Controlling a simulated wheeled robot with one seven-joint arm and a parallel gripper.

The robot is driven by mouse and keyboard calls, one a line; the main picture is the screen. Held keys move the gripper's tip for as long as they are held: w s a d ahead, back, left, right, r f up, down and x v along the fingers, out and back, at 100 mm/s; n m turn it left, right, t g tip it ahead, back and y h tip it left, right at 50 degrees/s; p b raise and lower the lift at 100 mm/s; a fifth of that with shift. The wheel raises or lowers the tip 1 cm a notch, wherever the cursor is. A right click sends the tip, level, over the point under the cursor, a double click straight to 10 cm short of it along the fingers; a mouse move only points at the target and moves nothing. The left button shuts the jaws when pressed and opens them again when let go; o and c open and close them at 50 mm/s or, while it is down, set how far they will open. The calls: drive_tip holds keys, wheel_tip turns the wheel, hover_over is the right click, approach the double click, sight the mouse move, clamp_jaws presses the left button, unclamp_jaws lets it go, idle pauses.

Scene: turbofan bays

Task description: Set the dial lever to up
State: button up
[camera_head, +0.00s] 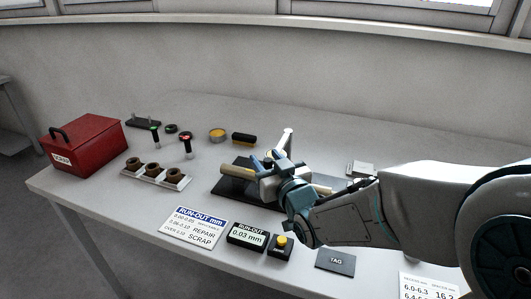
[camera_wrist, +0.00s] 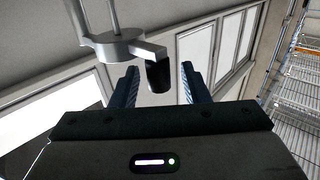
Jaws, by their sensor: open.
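In the wrist view a grey arm with a black end (camera_wrist: 158,76), which looks like the dial lever, juts from a round collar (camera_wrist: 118,46) on thin grey rods. The black end shows between the two fingers of my gripper (camera_wrist: 158,84), with space on both sides. My gripper is open; I cannot tell if it touches the lever. In the head view my gripper (camera_head: 272,160) is over the dark fixture base (camera_head: 232,185), by a pale post (camera_head: 288,140). The lever itself is hidden there behind my gripper, and whether it is up or down is unclear.
A tan roller (camera_head: 238,171) lies across the fixture. In front are a run-out readout (camera_head: 248,235) showing 0.03 mm, a yellow-button box (camera_head: 281,245) and a limits card (camera_head: 193,228). A red scrap box (camera_head: 88,145) and a tray of brown rings (camera_head: 155,174) stand left.

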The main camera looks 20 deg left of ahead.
drive_tip(key=shift+x, duration=0.9)
clamp_jaws()
drive_tip(key=shift+r, duration=0.1)
